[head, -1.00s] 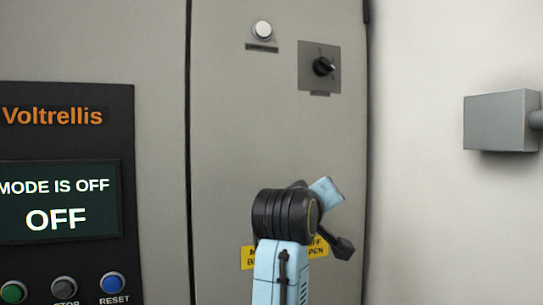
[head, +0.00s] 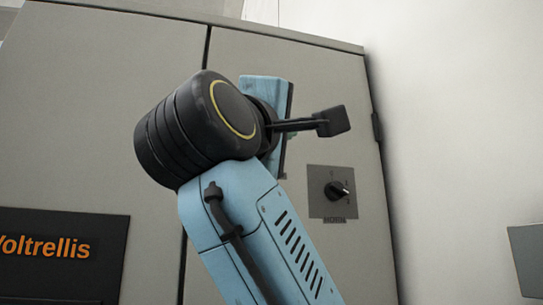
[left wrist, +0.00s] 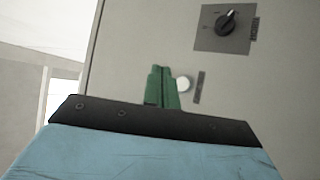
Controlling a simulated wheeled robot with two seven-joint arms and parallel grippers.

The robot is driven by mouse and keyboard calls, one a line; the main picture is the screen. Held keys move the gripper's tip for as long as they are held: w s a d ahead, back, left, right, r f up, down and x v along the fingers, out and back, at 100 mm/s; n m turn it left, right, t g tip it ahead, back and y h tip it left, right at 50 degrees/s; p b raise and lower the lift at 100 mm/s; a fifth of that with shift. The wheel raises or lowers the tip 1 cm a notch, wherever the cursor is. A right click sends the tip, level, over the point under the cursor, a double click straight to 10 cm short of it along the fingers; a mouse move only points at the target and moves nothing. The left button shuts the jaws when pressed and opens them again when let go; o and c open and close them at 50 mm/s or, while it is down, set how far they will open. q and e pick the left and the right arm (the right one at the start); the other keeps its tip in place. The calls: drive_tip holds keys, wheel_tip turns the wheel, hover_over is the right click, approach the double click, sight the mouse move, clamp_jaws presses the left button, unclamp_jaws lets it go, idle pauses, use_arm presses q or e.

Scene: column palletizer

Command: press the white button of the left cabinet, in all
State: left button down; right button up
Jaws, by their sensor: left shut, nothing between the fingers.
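The white button (left wrist: 184,84) shows in the left wrist view on the grey cabinet door (left wrist: 140,35), with a dark label strip beside it. My left gripper (left wrist: 162,72) is shut and empty, its green fingers close together. Its fingertips appear just left of the button in that view; I cannot tell whether they touch the door or the button. In the head view the raised left arm covers the button, and the gripper is mostly hidden behind the wrist. The cabinet door (head: 340,110) fills the middle there. My right gripper is not in view.
A black rotary switch (head: 338,190) on a grey plate sits near the button; it also shows in the left wrist view (left wrist: 226,22). A black Voltrellis panel (head: 60,262) is at lower left. A grey box (head: 528,258) is at the right edge.

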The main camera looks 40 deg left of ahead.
use_arm(q)
drive_tip(key=w+a+p, duration=0.1)
drive_tip(key=w+a, duration=0.5)
drive_tip(key=shift+a, duration=0.35)
drive_tip(key=shift+a, duration=0.1)
idle(2.0)
drive_tip(key=shift+w+a, duration=0.2)
drive_tip(key=shift+a, duration=0.05)
drive_tip(key=shift+w+a, duration=0.25)
drive_tip(key=shift+a, duration=0.05)
idle(0.8)
drive_tip(key=shift+d, duration=0.1)
drive_tip(key=shift+s+d, duration=0.5)
drive_tip(key=shift+s, duration=0.05)
